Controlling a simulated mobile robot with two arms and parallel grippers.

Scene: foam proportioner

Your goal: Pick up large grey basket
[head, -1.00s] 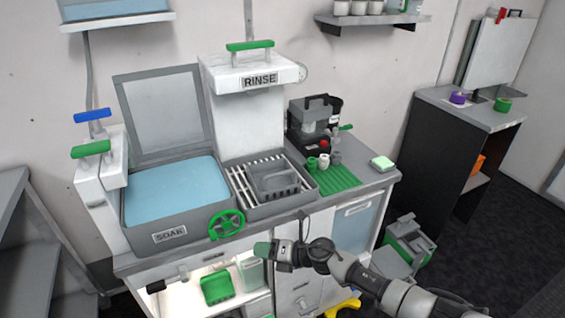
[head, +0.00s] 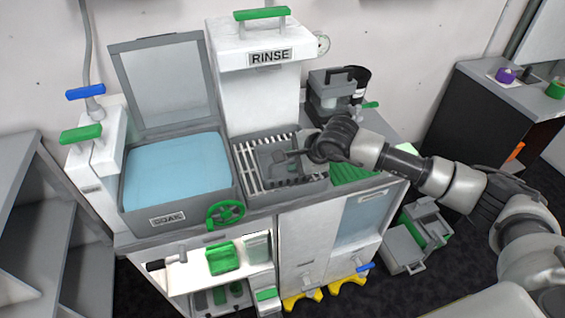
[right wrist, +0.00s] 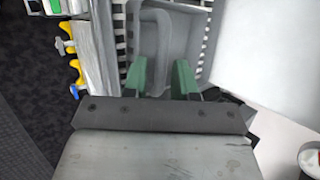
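The grey basket (head: 271,158) sits in the rinse basin beneath the white RINSE unit. My right gripper (head: 287,156) reaches in from the right and hangs over the basket, hiding part of it. In the right wrist view, the green fingertips (right wrist: 160,78) are apart, so the gripper is open. The grey basket (right wrist: 190,40) with its raised loop handle (right wrist: 149,45) lies just beyond them. The handle lines up with the gap between the fingers, but I cannot tell whether it is between them in depth. My left gripper is out of view.
The soak tank (head: 175,212) with blue liquid and a raised lid adjoins the rinse basin (head: 242,168) on the left. A green valve wheel (head: 226,215) sticks out in front. The RINSE unit (head: 258,100) rises behind. A grey machine (head: 332,92) stands to the right.

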